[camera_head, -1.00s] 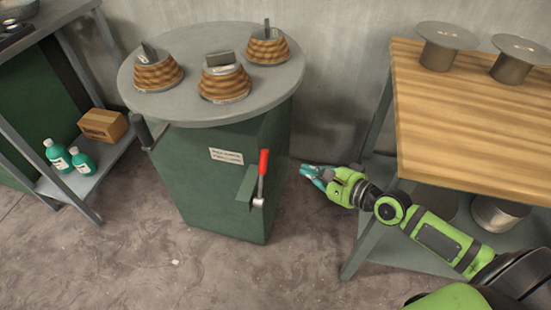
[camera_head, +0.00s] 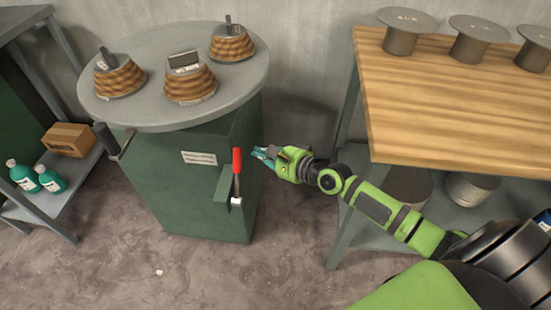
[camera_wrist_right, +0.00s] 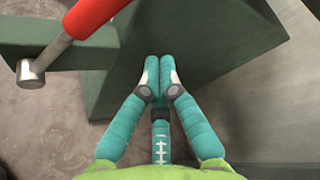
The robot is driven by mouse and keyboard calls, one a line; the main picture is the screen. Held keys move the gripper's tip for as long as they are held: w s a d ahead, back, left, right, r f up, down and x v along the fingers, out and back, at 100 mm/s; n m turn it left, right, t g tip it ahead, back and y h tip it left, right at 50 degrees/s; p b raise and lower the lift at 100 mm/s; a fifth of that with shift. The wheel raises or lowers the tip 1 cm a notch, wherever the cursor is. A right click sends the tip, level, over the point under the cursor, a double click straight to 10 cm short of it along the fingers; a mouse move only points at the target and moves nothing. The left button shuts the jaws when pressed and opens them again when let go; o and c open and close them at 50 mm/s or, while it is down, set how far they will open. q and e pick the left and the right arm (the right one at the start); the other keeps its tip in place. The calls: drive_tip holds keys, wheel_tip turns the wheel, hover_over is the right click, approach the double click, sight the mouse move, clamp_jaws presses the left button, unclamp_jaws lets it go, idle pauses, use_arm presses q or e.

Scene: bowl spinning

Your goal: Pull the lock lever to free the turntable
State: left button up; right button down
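The lock lever (camera_head: 237,161) has a red grip and stands upright on a green bracket at the front right of the green cabinet. Its grip also shows in the right wrist view (camera_wrist_right: 92,14), at the top left. The round grey turntable (camera_head: 225,85) sits on top of the cabinet. My right gripper (camera_head: 262,153) is just right of the red grip, apart from it. In the right wrist view, its teal fingers (camera_wrist_right: 159,80) come together at the tips with nothing between them. My left gripper is in neither current view.
Three wooden bowls (camera_head: 190,85) with metal pieces on top stand on the turntable. A dark handle (camera_head: 108,138) sticks up at its left. A wooden table (camera_head: 450,110) with metal stands is at the right. A shelf with teal bottles and a cardboard box (camera_head: 70,139) is at the left.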

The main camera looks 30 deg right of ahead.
sight(237, 177)
use_arm(q)
drive_tip(key=shift+w+a+f+t+p, duration=0.2)
drive_tip(key=shift+w+a+t+p, duration=0.15)
drive_tip(key=shift+p, duration=0.85)
use_arm(e)
drive_tip(key=shift+s+a+r, duration=0.1)
drive_tip(key=shift+a+r, duration=0.15)
drive_tip(key=shift+a, duration=0.3)
drive_tip(key=shift+s+a+r, duration=0.15)
drive_tip(key=shift+a+r, duration=0.05)
drive_tip(key=shift+a, duration=0.4)
drive_tip(key=shift+s+a+r, duration=0.1)
drive_tip(key=shift+a+r, duration=0.15)
drive_tip(key=shift+a, duration=0.3)
drive_tip(key=shift+s, duration=0.1)
drive_tip(key=shift+s+a+r+n, duration=0.2)
drive_tip(key=shift+r+n, duration=0.1)
